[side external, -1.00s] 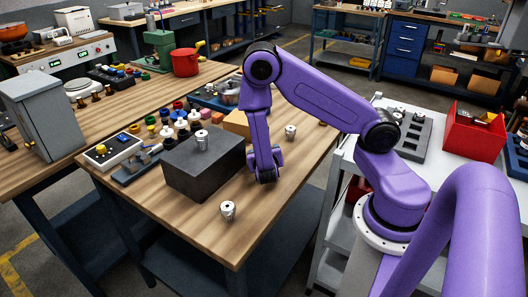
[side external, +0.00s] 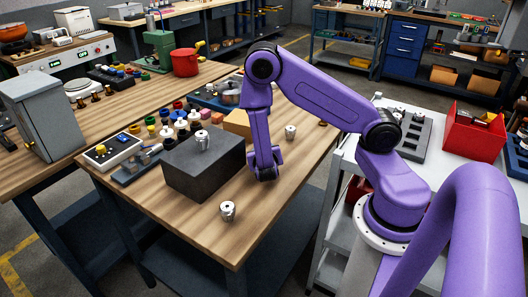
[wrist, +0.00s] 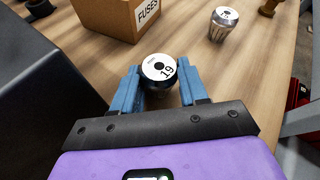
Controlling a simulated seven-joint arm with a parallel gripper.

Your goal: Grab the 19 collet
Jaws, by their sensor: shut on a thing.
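The 19 collet (wrist: 158,68) stands upright on the wooden bench in the wrist view, its white top marked 19. My gripper (wrist: 160,88) has its two blue fingers on either side of it, shut on it. In the side view my gripper (side external: 265,172) is low at the bench beside the dark block, and hides the 19 collet. Other silver collets stand on the dark block (side external: 202,140), near the bench's front (side external: 228,211) and behind my gripper (side external: 290,132). The last also shows in the wrist view (wrist: 223,22); its number is too small to read.
The large dark block (side external: 203,170) stands close to the left of my gripper. A cardboard box marked FUSES (wrist: 115,15) is just beyond the 19 collet. Knobs and a control box (side external: 112,152) crowd the bench's left side. The bench front is mostly clear.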

